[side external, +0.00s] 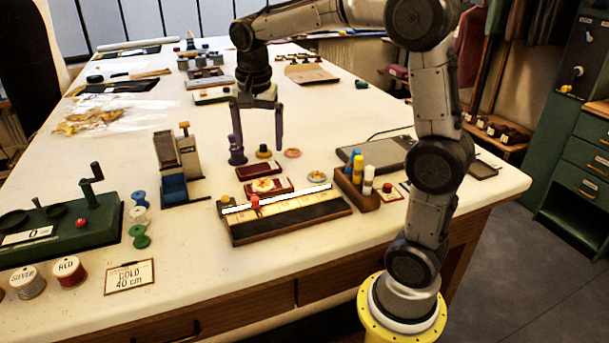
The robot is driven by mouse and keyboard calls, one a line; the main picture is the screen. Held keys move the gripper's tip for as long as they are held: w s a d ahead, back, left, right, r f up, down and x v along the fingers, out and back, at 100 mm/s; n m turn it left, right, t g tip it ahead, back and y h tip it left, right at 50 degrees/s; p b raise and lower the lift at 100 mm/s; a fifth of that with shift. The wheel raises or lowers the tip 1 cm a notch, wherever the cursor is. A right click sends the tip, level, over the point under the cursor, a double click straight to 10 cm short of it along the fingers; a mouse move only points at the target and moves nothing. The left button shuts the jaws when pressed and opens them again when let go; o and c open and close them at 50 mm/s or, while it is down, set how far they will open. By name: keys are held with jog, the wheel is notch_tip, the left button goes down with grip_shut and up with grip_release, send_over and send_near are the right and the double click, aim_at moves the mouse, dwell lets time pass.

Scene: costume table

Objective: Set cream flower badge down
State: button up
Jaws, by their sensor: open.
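My gripper (258,147) is open over the table, with its two purple fingers spread apart and pointing down. A small round badge with a cream and orange face (262,185) lies on a dark red pad (284,186), below the gripper in the picture and apart from the fingers. A second round badge, pale with a coloured pattern (317,177), lies to the right of that pad. A third, reddish round badge (292,153) lies just right of the right fingertip. The badges are too small to tell which is the cream flower one.
A wooden ruler board (285,220) with a red knob lies in front of the pads. A wooden holder with coloured bottles (354,187) stands to its right. A dark dispenser (178,168) stands left. Bare tabletop lies at left-centre.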

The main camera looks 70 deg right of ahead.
jog(key=s+a+f+n+t+y, duration=0.1)
jog(key=s+a+n+t, duration=0.1)
jog(key=s+a+n, duration=0.3)
jog(key=s+a+f+n+t, duration=0.1)
jog(key=s+a+n+t, duration=0.1)
jog(key=s+a+n, duration=0.4)
jog(key=s+n, duration=0.4)
jog(key=s, duration=0.4)
jog(key=shift+s+a+f+t+y, duration=0.2)
jog(key=shift+f+t+y, duration=0.1)
jog(key=shift+y, duration=0.1)
